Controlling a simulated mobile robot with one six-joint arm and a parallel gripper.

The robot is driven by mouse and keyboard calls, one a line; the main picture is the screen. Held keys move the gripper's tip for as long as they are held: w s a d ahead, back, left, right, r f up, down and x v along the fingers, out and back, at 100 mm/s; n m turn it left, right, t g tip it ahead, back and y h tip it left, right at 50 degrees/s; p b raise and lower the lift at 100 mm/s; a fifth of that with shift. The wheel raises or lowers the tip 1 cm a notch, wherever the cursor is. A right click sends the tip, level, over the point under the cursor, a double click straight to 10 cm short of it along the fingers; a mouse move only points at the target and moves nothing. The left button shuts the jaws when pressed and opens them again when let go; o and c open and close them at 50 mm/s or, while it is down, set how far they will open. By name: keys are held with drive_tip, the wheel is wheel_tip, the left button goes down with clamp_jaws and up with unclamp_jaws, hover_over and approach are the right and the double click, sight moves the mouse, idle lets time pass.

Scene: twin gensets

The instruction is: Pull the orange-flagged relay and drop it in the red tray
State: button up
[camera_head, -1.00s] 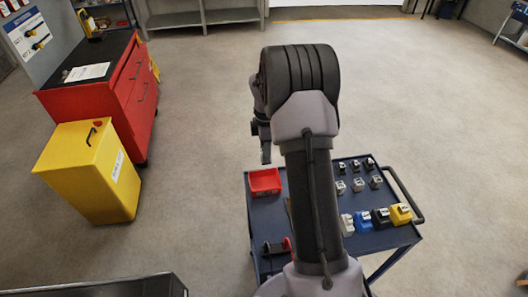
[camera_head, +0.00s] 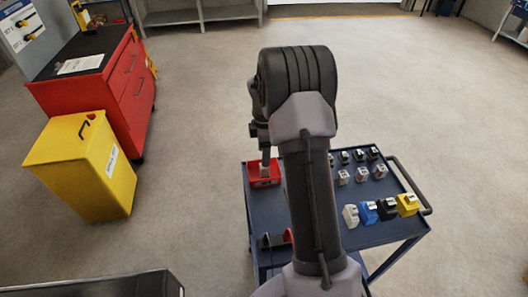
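The red tray (camera_head: 252,181) sits at the left back corner of the dark blue cart. My gripper (camera_head: 264,172) points down at the tray, with its tip at or just over it. The fingers are too small to tell open from shut. A small dark and light shape shows at the tip inside the tray outline; I cannot tell whether it is a relay or part of the gripper. No orange flag can be made out. My arm hides the middle of the cart.
Small dark and grey blocks (camera_head: 361,174) stand in rows on the cart (camera_head: 340,238). In front are white (camera_head: 350,216), blue (camera_head: 369,212), black (camera_head: 387,209) and yellow (camera_head: 407,204) blocks. A yellow bin (camera_head: 80,168) and red cabinet (camera_head: 120,85) stand left. Open floor surrounds the cart.

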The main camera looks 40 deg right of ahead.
wheel_tip(320, 180, up, 18)
drive_tip(key=p, duration=0.6)
drive_tip(key=s+a+r+m+t+b, duration=0.2)
drive_tip(key=s+a+r+m+b, duration=0.25)
drive_tip(key=a, duration=0.65)
drive_tip(key=s+a+m+t+y+b, duration=0.2)
drive_tip(key=s+a+m+t, duration=0.1)
drive_tip(key=s+a+m, duration=0.9)
drive_tip(key=s+a, duration=0.5)
drive_tip(key=s, duration=0.3)
drive_tip(key=shift+a+f+m+t, duration=0.15)
drive_tip(key=shift+f+m+t, duration=0.1)
drive_tip(key=shift+m+t, duration=0.15)
drive_tip(key=shift+s, duration=0.1)
